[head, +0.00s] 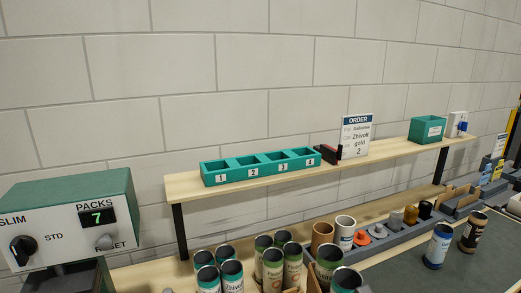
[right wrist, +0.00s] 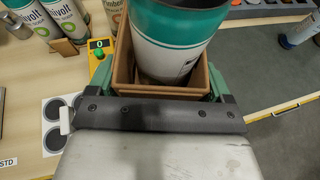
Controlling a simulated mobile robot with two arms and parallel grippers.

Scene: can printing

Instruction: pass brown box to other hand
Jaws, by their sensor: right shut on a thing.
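The brown box (right wrist: 165,92) is open-topped and fills the top middle of the right wrist view. A can (right wrist: 172,40) with a teal band and a white lower part stands in it. My right gripper (right wrist: 162,82) has its green fingers on both sides of the box and is shut on it. The box's underside is hidden. In the head view, a small brown edge shows among the cans at the bottom; I cannot tell whether it is this box. My left gripper is in neither view.
Several cans (head: 273,265) stand at the bottom of the head view. A shelf (head: 375,157) holds a teal numbered tray (head: 208,181), an order sign (head: 356,135) and a teal bin (head: 428,130). A pack counter (head: 70,220) stands at left. Dark mat (head: 480,265) is partly clear.

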